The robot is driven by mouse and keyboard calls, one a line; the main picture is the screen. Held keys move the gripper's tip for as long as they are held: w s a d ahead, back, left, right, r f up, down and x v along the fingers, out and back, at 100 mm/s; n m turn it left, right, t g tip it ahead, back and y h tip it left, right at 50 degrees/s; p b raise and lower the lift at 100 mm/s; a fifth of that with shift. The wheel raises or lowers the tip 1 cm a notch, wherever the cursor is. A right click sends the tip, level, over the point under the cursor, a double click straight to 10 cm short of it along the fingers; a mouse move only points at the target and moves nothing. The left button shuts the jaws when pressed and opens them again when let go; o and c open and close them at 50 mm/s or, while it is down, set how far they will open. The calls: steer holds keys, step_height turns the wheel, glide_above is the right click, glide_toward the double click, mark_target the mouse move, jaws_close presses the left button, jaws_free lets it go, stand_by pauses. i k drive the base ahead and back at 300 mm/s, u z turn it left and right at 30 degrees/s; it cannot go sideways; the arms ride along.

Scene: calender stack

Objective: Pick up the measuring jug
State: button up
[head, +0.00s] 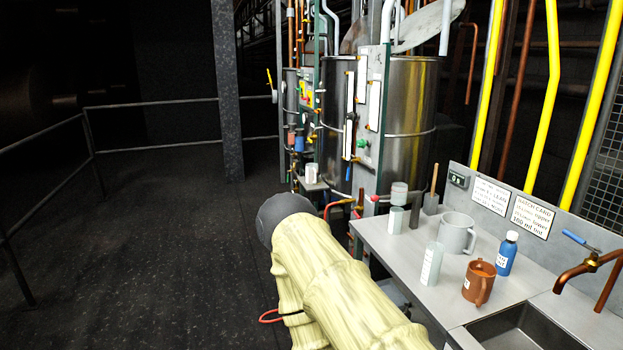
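A large pale grey jug with a side handle (455,234) stands upright on the steel bench (405,258); I take it for the measuring jug, though I see no clear markings on it. A brown mug (478,284) with a handle, a clear cylinder (431,264) with a pale label and a blue bottle with a white cap (507,256) stand near it. My arm, in a cream sleeve with a dark rounded end, crosses the lower middle, left of the bench. My gripper fingers do not show.
Small containers (398,195) and a dark holder (431,203) sit at the bench's back. A sink (530,330) and copper tap (590,262) are at right. Signs (531,217) line the backboard. Steel tanks (410,95) stand behind; open floor (160,240) lies left.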

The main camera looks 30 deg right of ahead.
mark_target(312, 169)
steer(key=u, duration=0.2)
steer(key=i, duration=5.55)
steer(key=z, duration=0.55)
steer(key=i, duration=1.6)
steer(key=z, duration=1.1)
steer(key=i, duration=1.9)
steer(key=z, duration=0.9)
steer(key=i, duration=0.4)
steer(key=z, duration=0.35)
